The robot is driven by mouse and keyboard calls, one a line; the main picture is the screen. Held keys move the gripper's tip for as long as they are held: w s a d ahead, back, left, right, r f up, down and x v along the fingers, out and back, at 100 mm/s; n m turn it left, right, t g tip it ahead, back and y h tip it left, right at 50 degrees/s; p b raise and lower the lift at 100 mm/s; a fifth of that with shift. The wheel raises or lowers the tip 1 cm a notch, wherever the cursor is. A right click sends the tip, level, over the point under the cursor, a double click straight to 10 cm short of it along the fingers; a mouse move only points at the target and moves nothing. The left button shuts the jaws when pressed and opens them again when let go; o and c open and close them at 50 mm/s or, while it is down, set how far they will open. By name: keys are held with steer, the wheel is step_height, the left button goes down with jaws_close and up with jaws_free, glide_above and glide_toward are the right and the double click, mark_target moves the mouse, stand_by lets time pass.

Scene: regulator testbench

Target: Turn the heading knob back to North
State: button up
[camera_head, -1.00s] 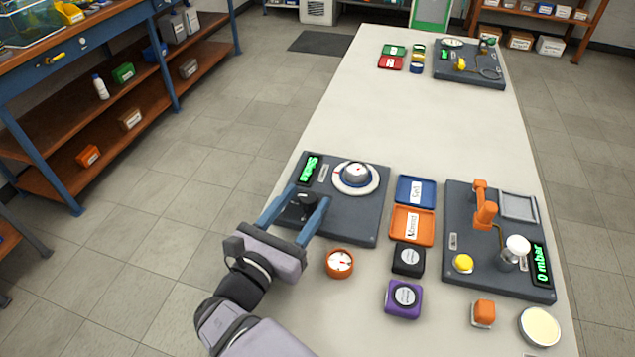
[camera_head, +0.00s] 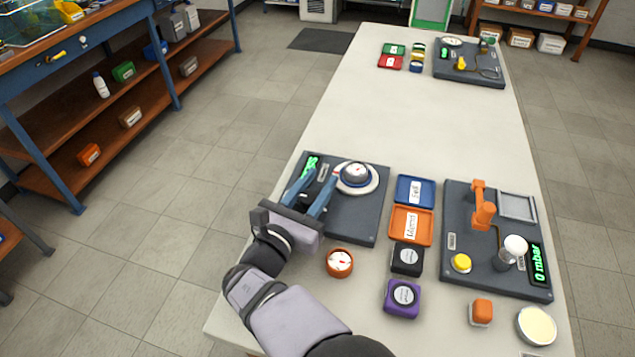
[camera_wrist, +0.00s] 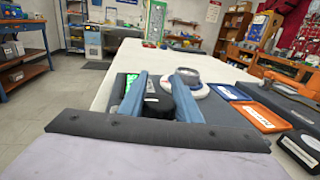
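The near-left dark board (camera_head: 362,222) carries a round dial (camera_head: 355,175) with a white ring, blue rim and grey top; it also shows in the wrist view (camera_wrist: 194,88). A low black knob-like part (camera_wrist: 157,103) sits left of the dial, seen between my fingers in the wrist view. I cannot tell which is the heading knob, or read its heading. My gripper (camera_head: 326,170) is above the board, its blue fingers apart, pointing away towards the board's far edge. The right fingertip is close to the dial; contact is unclear. A green display (camera_head: 310,165) is partly hidden.
Blue (camera_head: 415,190) and orange (camera_head: 411,225) trays lie right of the board. Another board (camera_head: 500,270) with an orange lever is on the right. The table's middle is clear.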

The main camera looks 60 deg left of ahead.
mark_target(305, 204)
steer(key=shift+c, duration=1)
steer(key=shift+s+a+n+g+y+b, duration=0.1)
steer(key=shift+n+g+y+b, duration=0.3)
steer(key=shift+y, duration=0.1)
steer(key=shift+s+a+n+g+y+b, duration=0.1)
steer(key=shift+n+g+y+b, duration=0.15)
steer(key=shift+n+g+y, duration=0.2)
steer(key=o, duration=1.1)
steer(key=shift+c, duration=0.2)
steer(key=shift+b+v, duration=0.5)
steer(key=shift+v, duration=3.15)
